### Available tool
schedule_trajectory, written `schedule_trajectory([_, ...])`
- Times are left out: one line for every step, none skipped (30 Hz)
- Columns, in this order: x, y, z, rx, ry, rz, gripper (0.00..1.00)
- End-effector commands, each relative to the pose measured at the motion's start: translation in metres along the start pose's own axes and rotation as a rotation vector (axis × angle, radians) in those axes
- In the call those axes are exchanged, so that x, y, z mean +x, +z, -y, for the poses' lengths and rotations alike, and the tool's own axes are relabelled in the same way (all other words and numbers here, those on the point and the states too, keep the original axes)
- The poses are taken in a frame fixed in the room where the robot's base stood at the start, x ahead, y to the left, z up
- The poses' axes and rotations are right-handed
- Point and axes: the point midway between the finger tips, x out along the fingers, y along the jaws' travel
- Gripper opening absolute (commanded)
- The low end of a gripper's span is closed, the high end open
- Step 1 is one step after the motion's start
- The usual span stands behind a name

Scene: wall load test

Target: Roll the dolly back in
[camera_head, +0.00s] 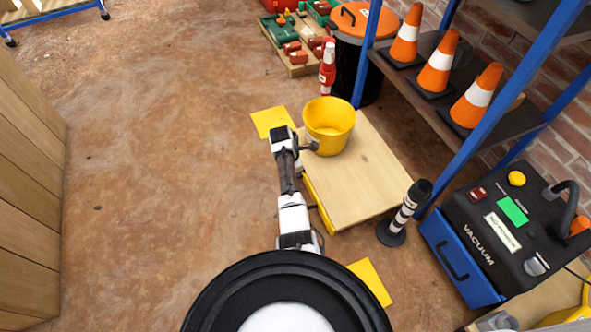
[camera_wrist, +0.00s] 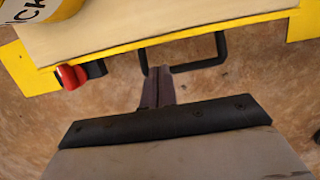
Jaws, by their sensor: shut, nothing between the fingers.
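In the wrist view the dolly's yellow side (camera_wrist: 110,55) carries a black U-shaped handle (camera_wrist: 222,50) and a red knob (camera_wrist: 70,76). My gripper (camera_wrist: 162,72) is shut and empty, its tips overlapping the handle's outer bar in the picture. I cannot tell whether they touch it. In the head view my gripper (camera_head: 308,147) is beside the dolly's left side, near the bucket.
Yellow floor squares (camera_head: 270,121) (camera_head: 371,281) lie near the dolly's ends. A red-and-white post (camera_head: 327,70) and a black-and-white post (camera_head: 404,214) flank it. A vacuum (camera_head: 490,240) stands at right, traffic cones (camera_head: 437,65) on the shelf. Open floor (camera_head: 160,150) lies left.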

Motion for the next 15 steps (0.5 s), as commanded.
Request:
schedule_trajectory([0.015, -0.001, 0.000, 0.001, -0.002, 0.000, 0.00])
schedule_trajectory([0.020, -0.001, 0.000, 0.001, -0.001, 0.000, 0.00])
schedule_trajectory([0.028, -0.001, 0.000, 0.001, -0.002, 0.000, 0.00])
schedule_trajectory([0.033, -0.001, 0.000, 0.001, 0.000, 0.000, 0.00])
schedule_trajectory([0.038, -0.001, 0.000, 0.001, -0.001, 0.000, 0.00])
schedule_trajectory([0.044, -0.001, 0.000, 0.001, 0.000, 0.000, 0.00])
schedule_trajectory([0.048, -0.001, 0.000, 0.001, 0.001, 0.000, 0.00])
schedule_trajectory([0.052, -0.001, -0.001, 0.002, 0.001, 0.000, 0.00])
schedule_trajectory([0.056, -0.001, -0.001, 0.002, 0.002, 0.000, 0.00])
schedule_trajectory([0.058, -0.001, -0.001, 0.002, 0.002, 0.000, 0.00])
schedule_trajectory([0.060, -0.001, -0.001, 0.002, 0.002, 0.000, 0.00])
schedule_trajectory([0.063, 0.000, -0.001, 0.002, 0.003, 0.000, 0.00])
schedule_trajectory([0.064, 0.000, -0.001, 0.002, 0.003, 0.000, 0.00])
schedule_trajectory([0.065, 0.000, -0.001, 0.002, 0.003, 0.000, 0.00])
schedule_trajectory([0.065, 0.000, -0.001, 0.002, 0.003, 0.000, 0.00])
